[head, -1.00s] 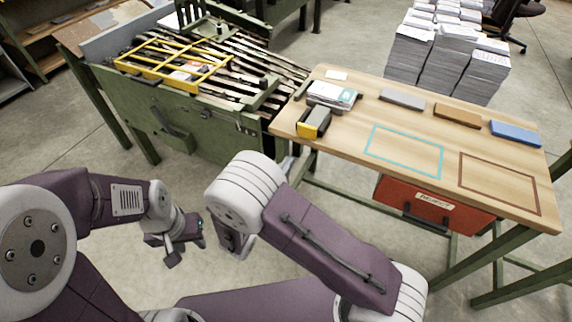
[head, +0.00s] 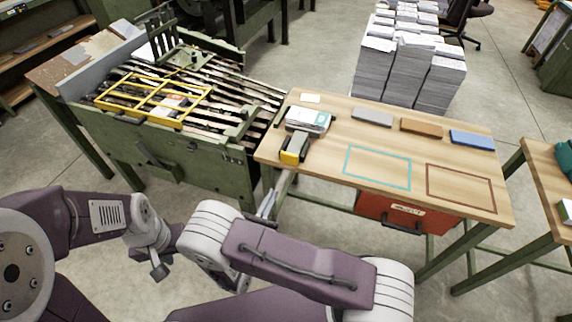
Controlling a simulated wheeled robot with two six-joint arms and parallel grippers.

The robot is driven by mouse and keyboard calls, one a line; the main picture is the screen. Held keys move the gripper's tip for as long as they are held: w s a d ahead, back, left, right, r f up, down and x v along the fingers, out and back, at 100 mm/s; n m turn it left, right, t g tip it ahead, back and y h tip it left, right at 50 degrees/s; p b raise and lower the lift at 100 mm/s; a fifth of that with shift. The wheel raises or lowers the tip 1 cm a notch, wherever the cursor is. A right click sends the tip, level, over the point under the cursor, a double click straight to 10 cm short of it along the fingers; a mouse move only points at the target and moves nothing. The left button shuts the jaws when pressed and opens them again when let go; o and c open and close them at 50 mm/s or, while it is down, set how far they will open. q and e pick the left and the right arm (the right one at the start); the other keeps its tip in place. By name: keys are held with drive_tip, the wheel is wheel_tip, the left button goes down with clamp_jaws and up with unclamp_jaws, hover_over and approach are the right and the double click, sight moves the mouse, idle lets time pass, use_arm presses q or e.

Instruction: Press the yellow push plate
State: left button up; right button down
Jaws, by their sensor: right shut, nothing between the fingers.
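The yellow push plate (head: 289,157) is the bright yellow front face of a small grey-topped device at the left front corner of the wooden table. My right gripper (head: 270,198) is shut and empty. It points up toward the table's left front corner, in front of and below the push plate in the picture. I see a gap between its tips and the plate. My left gripper (head: 159,270) hangs at the lower left, away from the table; its finger opening is too small to tell.
A booklet stack (head: 308,121) sits behind the device on the wooden table (head: 330,135). Grey (head: 372,117), brown (head: 421,127) and blue (head: 472,139) blocks line the back. A green machine (head: 165,155) with a yellow frame (head: 150,95) stands left. A red drawer (head: 403,213) hangs under the table.

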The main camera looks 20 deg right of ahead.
sight(289, 157)
drive_tip(key=x, duration=1.3)
drive_tip(key=shift+w+d+b, duration=0.15)
drive_tip(key=shift+b, duration=0.2)
drive_tip(key=x, duration=0.3)
drive_tip(key=shift+b, duration=0.3)
drive_tip(key=shift+w+d, duration=0.2)
drive_tip(key=shift+r, duration=0.3)
